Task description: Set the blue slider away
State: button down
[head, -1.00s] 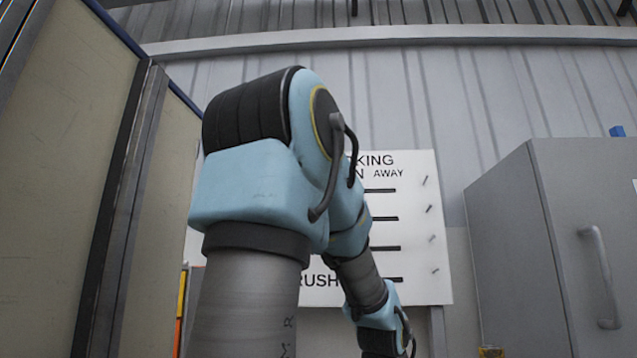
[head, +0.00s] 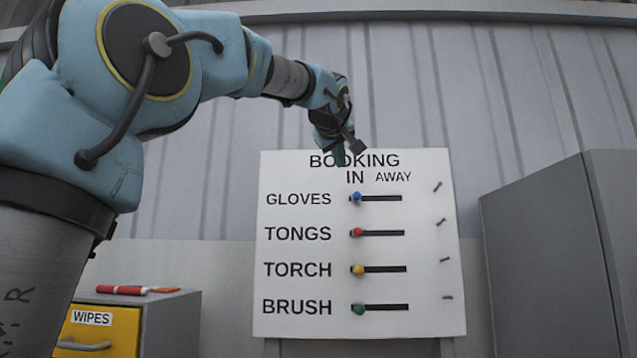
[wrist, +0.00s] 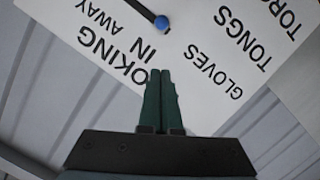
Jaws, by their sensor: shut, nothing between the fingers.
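The blue slider (head: 356,197) is a round knob at the left, IN end of the GLOVES slot (head: 385,198), the top slot on the white booking board (head: 300,330). In the wrist view the blue slider (wrist: 162,22) shows beyond my fingertips, with its dark slot running up and left. My gripper (head: 340,156) is in front of the board's top edge, over the BOOKING title, above the blue slider. In the wrist view its green fingers (wrist: 161,75) are together and empty, apart from the slider.
Red (head: 356,232), yellow (head: 357,269) and green (head: 358,309) sliders sit at the left ends of lower slots. Several pegs line the board's right side. A grey cabinet (head: 560,250) stands right. A drawer unit labelled WIPES (head: 100,330), with red items on top, stands lower left.

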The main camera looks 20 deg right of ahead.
jog(key=shift+w+a+r, duration=0.1)
jog(key=shift+a+r, duration=0.05)
jog(key=shift+r, duration=0.2)
jog(key=p, duration=0.5)
send_over(357, 197)
jog(key=w+a, duration=0.1)
jog(key=a, duration=0.3)
jog(key=shift+w+d+f, duration=0.1)
jog(key=shift+d+f, duration=0.15)
jog(key=shift+f, duration=0.55)
jog(key=f, duration=0.1)
jog(key=d+f, duration=0.2)
jog(key=shift+s+f, duration=0.3)
jog(key=shift+s, duration=0.1)
jog(key=shift+d+f, duration=0.1)
